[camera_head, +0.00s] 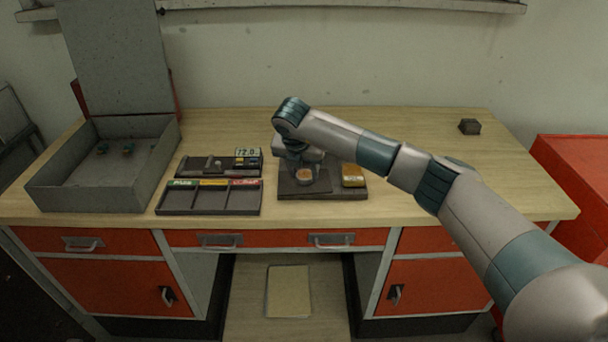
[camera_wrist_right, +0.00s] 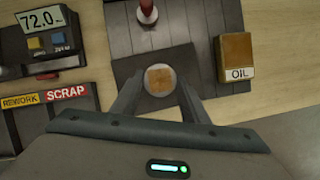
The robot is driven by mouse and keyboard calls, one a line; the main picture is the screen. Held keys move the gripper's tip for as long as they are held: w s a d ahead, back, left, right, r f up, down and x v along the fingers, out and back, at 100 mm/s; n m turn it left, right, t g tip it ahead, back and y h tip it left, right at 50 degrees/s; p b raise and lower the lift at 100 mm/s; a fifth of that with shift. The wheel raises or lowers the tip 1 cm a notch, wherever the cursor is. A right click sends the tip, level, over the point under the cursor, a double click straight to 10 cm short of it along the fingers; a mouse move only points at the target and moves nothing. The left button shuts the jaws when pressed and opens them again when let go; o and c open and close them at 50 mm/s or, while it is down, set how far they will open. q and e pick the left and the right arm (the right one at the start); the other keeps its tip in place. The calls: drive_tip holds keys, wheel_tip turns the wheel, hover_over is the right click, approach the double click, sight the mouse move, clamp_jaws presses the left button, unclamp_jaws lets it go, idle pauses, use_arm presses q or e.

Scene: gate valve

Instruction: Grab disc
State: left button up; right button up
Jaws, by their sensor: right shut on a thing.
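The disc (camera_wrist_right: 160,80) is a small round piece with a pale rim and a tan-orange face. It sits at the fingertips of my right gripper (camera_wrist_right: 160,92) in the right wrist view, over a dark plate (camera_wrist_right: 125,28). In the head view the disc (camera_head: 304,175) shows just below the right gripper (camera_head: 304,170). The right gripper is shut on the disc, with one finger on each side. I cannot tell whether the disc is lifted or touching the plate. My left gripper is not in either view.
A sorting tray (camera_head: 209,197) and a gauge reading 72.0 (camera_head: 247,153) are to the left. A grey open box (camera_head: 60,191) is far left.

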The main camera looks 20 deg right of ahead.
sight(308, 171)
drive_tip(key=shift+r+b, duration=0.55)
drive_tip(key=shift+r, duration=0.15)
drive_tip(key=shift+s+d+r+b, duration=0.1)
drive_tip(key=shift+d+r+b, duration=0.1)
drive_tip(key=shift+r+b, duration=0.8)
use_arm(q)
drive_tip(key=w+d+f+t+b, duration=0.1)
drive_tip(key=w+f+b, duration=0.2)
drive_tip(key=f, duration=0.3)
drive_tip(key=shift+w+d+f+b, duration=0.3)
drive_tip(key=shift+b, duration=0.3)
use_arm(e)
drive_tip(key=s+d+r, duration=0.7)
drive_tip(key=s, duration=0.1)
drive_tip(key=shift+d+r, duration=0.15)
drive_tip(key=shift+d, duration=0.2)
drive_tip(key=shift+s, duration=0.1)
